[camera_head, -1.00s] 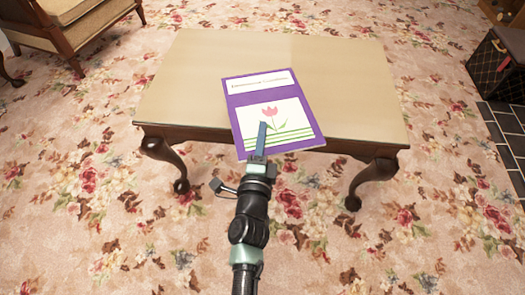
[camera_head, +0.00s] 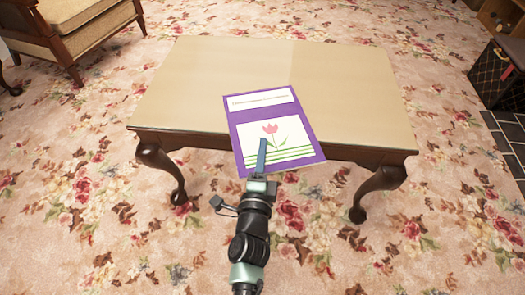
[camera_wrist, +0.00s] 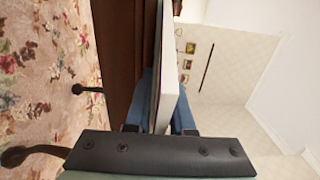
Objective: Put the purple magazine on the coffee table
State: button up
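The purple magazine (camera_head: 273,128), with a white title strip and a pink tulip picture, lies over the front part of the coffee table (camera_head: 350,95) in the head view. Its near end sticks out past the table's front edge. My gripper (camera_head: 262,155) is shut on this near end. In the wrist view the magazine (camera_wrist: 168,65) is edge-on between the blue fingers of my gripper (camera_wrist: 160,110), with the table's brown side (camera_wrist: 118,45) close beside it. I cannot tell whether the magazine touches the tabletop.
The tabletop is otherwise bare, with free room left, right and behind the magazine. An armchair (camera_head: 88,30) stands at the back left. A dark patterned box (camera_head: 497,72) stands at the right by dark tiles (camera_head: 505,135). Flowered carpet (camera_head: 90,230) surrounds the table.

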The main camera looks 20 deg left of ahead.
jog(key=shift+o, duration=1.1)
jog(key=shift+r, duration=0.1)
